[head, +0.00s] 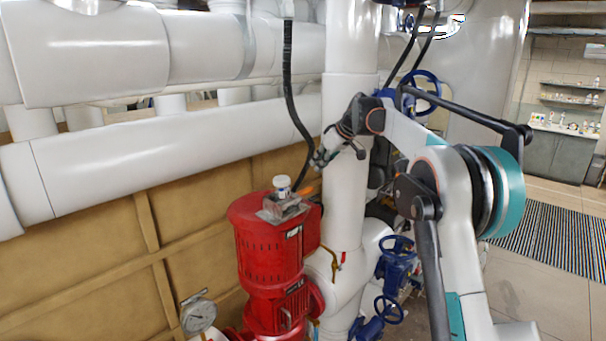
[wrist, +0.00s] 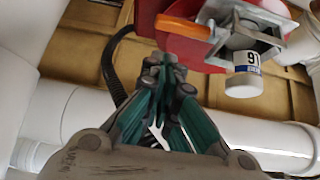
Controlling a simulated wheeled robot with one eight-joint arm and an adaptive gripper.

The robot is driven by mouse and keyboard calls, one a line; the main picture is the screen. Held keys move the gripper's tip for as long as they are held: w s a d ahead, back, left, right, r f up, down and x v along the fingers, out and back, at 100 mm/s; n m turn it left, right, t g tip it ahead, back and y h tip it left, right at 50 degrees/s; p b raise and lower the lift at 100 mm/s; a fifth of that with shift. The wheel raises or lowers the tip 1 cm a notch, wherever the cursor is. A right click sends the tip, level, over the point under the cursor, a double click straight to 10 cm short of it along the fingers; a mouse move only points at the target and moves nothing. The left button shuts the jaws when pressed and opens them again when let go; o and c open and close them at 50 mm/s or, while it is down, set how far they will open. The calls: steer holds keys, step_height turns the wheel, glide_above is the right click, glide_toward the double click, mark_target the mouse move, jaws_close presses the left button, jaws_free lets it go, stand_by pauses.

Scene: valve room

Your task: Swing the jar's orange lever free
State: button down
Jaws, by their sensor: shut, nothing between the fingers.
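The white-lidded jar (head: 283,186) stands in a grey metal holder (head: 281,206) on top of the red pump motor. The orange lever (head: 304,191) sticks out at the holder's right side. In the wrist view the jar (wrist: 245,75) carries a label with dark digits, and the orange lever (wrist: 183,26) lies beside it, to its left. My gripper (head: 318,160) is above and to the right of the lever. In the wrist view my gripper (wrist: 165,66) has its fingers together and empty, with its tips apart from the lever. The lever's pivot is not clear.
The red motor (head: 268,245) stands beside a white vertical pipe (head: 346,205). A black hose (head: 292,90) hangs down close to my gripper. Large white pipes (head: 180,145) run behind at left. Blue valve wheels (head: 397,250) and a gauge (head: 198,316) sit lower down.

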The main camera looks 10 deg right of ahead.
mark_target(311, 189)
stand_by(0.3)
steer(key=p+x, duration=0.2)
steer(key=x, duration=0.8)
steer(key=shift+p, duration=0.35)
steer(key=shift+s+d+f+m+b, duration=0.1)
steer(key=shift+s+d+m+b, duration=0.15)
steer(key=shift+m+b, duration=0.2)
steer(key=shift+s+d+f+m+t+h+b, duration=0.1)
steer(key=shift+s+d+m+t+h+b, duration=0.3)
steer(key=shift+m+h+b, duration=0.55)
steer(key=shift+s+d+m+h+b, duration=0.25)
steer(key=shift+s+m+h+b, duration=0.25)
steer(key=shift+m+b, duration=0.35)
steer(key=s+m+g+h+b, duration=0.2)
steer(key=s+m+h+b, duration=0.2)
steer(key=s+m+h, duration=0.3)
steer(key=shift+s+a+r+m, duration=0.25)
steer(key=shift+s+m, duration=0.5)
steer(key=shift+m, duration=2)
steer(key=shift+f+h, duration=0.1)
steer(key=shift+h, duration=0.15)
